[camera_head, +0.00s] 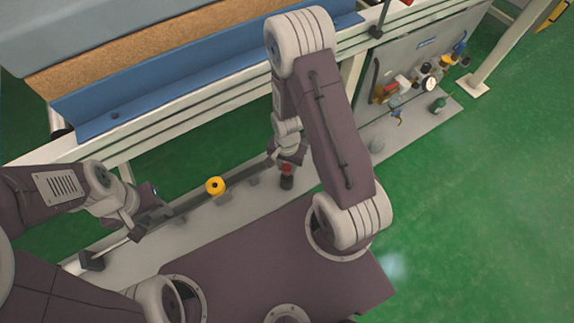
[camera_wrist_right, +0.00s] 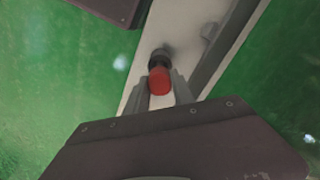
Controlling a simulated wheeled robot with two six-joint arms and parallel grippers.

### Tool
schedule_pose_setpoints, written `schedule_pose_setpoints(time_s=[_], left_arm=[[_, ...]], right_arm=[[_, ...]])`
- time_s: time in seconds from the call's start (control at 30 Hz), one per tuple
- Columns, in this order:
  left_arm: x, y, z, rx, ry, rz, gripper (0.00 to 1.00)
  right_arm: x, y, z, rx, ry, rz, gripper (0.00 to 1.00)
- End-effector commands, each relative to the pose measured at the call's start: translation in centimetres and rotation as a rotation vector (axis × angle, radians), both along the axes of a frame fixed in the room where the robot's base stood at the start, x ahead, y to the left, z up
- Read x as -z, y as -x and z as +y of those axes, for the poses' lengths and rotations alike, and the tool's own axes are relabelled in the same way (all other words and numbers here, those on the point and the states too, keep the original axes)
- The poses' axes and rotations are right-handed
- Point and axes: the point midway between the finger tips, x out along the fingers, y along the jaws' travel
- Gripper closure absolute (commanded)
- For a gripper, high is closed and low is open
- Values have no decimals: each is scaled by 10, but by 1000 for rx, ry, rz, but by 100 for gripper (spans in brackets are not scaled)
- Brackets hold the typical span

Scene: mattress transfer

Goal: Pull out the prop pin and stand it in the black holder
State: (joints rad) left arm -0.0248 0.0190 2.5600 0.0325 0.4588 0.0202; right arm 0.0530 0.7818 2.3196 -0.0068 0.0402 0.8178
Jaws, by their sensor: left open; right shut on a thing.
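The prop pin shows as a red head (camera_head: 287,169) in the middle of the head view; its shank is hidden. My right gripper (camera_head: 283,160) is shut on it from above. In the right wrist view the red head (camera_wrist_right: 159,80) sits between the fingertips of the right gripper (camera_wrist_right: 160,92). A short black cylinder, apparently the black holder (camera_head: 287,183), is directly below the red head on the grey ledge. I cannot tell how deep the pin sits in it. My left gripper (camera_head: 152,212) is open at the left, by a dark bar along the ledge.
A yellow knob (camera_head: 215,186) stands on the ledge between my grippers. The grey ledge (camera_head: 135,262) runs under the blue-edged conveyor frame (camera_head: 190,88). A panel with a gauge (camera_head: 429,84) and fittings is at the upper right. Green floor (camera_head: 470,220) is clear at the right.

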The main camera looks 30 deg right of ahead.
Motion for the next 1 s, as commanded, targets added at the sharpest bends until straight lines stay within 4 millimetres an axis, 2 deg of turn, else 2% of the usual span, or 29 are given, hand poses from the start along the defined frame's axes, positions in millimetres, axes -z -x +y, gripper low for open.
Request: schedule_pose_setpoints(time_s=[1.0], left_arm=[[20, 0, 0, 0, 0, 0, 53]], right_arm=[[27, 0, 0, 0, 0, -1, 100]])
